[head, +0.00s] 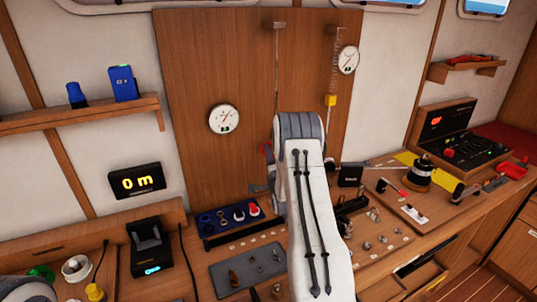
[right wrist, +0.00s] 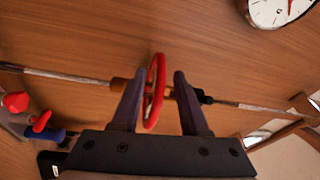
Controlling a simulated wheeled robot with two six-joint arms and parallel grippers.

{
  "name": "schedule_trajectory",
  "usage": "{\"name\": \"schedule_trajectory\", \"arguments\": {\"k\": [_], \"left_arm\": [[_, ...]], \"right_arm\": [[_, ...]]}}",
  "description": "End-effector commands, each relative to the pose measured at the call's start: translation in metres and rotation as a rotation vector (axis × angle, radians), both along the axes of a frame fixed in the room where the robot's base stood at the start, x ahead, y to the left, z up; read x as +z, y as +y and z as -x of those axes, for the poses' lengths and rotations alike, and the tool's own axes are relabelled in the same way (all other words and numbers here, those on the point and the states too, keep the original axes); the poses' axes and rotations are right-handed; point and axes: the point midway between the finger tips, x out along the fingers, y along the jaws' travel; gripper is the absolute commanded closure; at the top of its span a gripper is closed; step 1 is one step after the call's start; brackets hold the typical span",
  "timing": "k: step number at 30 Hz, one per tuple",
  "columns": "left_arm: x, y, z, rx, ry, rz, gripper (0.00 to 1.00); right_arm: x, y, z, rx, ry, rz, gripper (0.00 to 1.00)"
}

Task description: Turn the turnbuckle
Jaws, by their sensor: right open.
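The turnbuckle hangs in a line in front of the wooden panel; its red ring (right wrist: 159,80) shows nearly edge-on in the right wrist view. A copper-brown fitting and a black fitting (right wrist: 205,98) sit on the line on either side of it. My right gripper (right wrist: 157,74) is open, with one finger on each side of the red ring and a gap visible on both sides. In the head view my right arm hides most of the turnbuckle; only a bit of red (head: 266,153) shows at its left edge. My left gripper is not in view.
A second line with a spring and a yellow block (head: 330,100) hangs to the right. Round gauges (head: 224,119) are on the wooden panel (head: 190,60). The bench below holds a black charger (head: 150,250), a blue switch box (head: 232,218), a dark tray (head: 250,268) and a winch (head: 418,172).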

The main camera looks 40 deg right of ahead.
Motion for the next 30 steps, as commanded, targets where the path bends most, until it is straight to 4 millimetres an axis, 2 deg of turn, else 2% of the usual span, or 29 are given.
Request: {"name": "schedule_trajectory", "arguments": {"k": [5, 9, 17, 30], "left_arm": [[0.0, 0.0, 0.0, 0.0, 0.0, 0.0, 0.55], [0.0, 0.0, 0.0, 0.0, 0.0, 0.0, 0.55], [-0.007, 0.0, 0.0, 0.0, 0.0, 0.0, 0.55], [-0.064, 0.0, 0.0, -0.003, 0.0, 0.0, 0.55]], "right_arm": [[0.0, 0.0, 0.0, 0.0, 0.0, 0.0, 0.56], [0.0, 0.0, 0.0, 0.0, 0.0, 0.0, 1.0], [-0.002, 0.001, -0.002, -0.02, -0.001, 0.004, 1.0], [-0.002, 0.004, -0.018, -0.32, -0.01, 0.009, 1.0]]}}
